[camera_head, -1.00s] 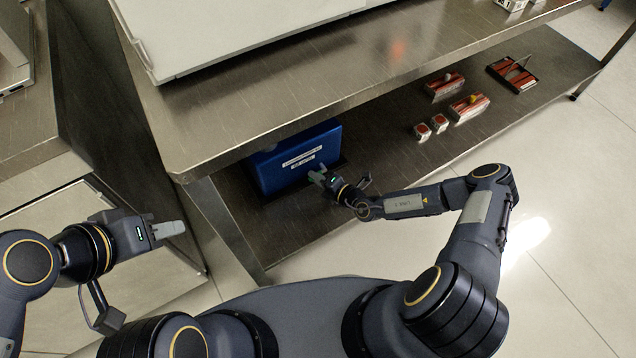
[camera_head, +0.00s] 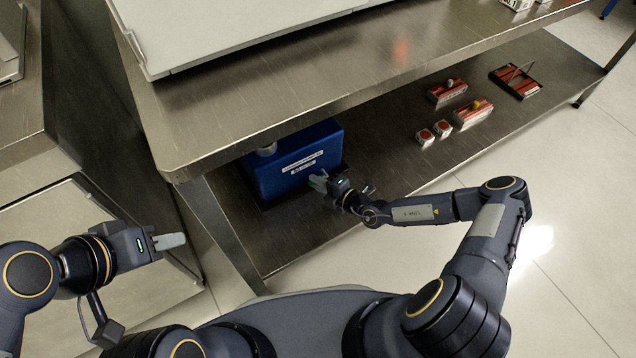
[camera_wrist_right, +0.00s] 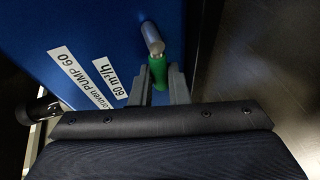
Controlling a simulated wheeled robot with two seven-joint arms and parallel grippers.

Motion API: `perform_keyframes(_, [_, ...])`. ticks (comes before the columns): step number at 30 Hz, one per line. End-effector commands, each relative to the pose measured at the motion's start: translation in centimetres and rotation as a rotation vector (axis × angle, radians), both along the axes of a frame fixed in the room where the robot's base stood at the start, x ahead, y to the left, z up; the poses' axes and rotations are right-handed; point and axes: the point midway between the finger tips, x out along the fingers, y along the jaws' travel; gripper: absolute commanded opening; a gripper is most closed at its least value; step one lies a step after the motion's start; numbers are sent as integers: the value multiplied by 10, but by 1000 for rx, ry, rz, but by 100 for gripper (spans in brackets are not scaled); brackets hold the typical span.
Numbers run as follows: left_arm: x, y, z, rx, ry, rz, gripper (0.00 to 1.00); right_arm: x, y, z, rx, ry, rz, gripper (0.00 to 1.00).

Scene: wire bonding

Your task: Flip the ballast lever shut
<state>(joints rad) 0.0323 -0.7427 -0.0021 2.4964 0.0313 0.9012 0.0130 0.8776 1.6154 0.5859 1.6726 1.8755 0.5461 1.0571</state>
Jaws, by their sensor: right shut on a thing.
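The ballast lever, a green grip with a metal rod end (camera_wrist_right: 157,71), stands out from the face of the blue vacuum pump (camera_wrist_right: 85,25) in the right wrist view. My right gripper (camera_wrist_right: 159,84) is shut on the lever's green part, with one finger on each side. In the head view the pump (camera_head: 265,180) sits on the lower shelf, and my right gripper (camera_head: 318,182) is at its front right side. The lever is mostly hidden by the fingers there. My left gripper (camera_head: 182,240) is away to the left, seen side-on; its finger gap cannot be made out.
The steel table top (camera_head: 300,85) overhangs the pump. A table leg (camera_head: 232,235) stands in front of it at left. Several red-and-white boxes (camera_head: 472,115) lie further right on the lower shelf (camera_head: 385,160). The shelf between them and the pump is clear.

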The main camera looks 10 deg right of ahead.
Motion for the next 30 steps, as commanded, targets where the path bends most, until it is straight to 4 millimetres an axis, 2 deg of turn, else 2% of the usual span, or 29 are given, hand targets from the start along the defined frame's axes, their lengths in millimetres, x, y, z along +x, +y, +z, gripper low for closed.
perform_keyframes(1, [0, 0, 0, 0, 0, 0, 37, 0, 0, 0, 2, 2, -2, 19])
perform_keyframes(5, [0, 0, 0, 0, 0, 0, 37, 0, 0, 0, 2, 0, -2, 36])
perform_keyframes(6, [0, 0, 0, 0, 0, 0, 37, 0, 0, 0, 2, 0, -2, 37])
perform_keyframes(16, [0, 0, 3, 0, 0, 0, 37, -4, -5, 3, 0, 1, -2, 37])
perform_keyframes(25, [0, 0, 19, 0, 0, 0, 37, -39, -37, 15, 1, 2, -4, 37])
perform_keyframes(30, [0, 0, 22, 0, 0, 0, 37, -53, -49, 19, 0, 1, -2, 37])
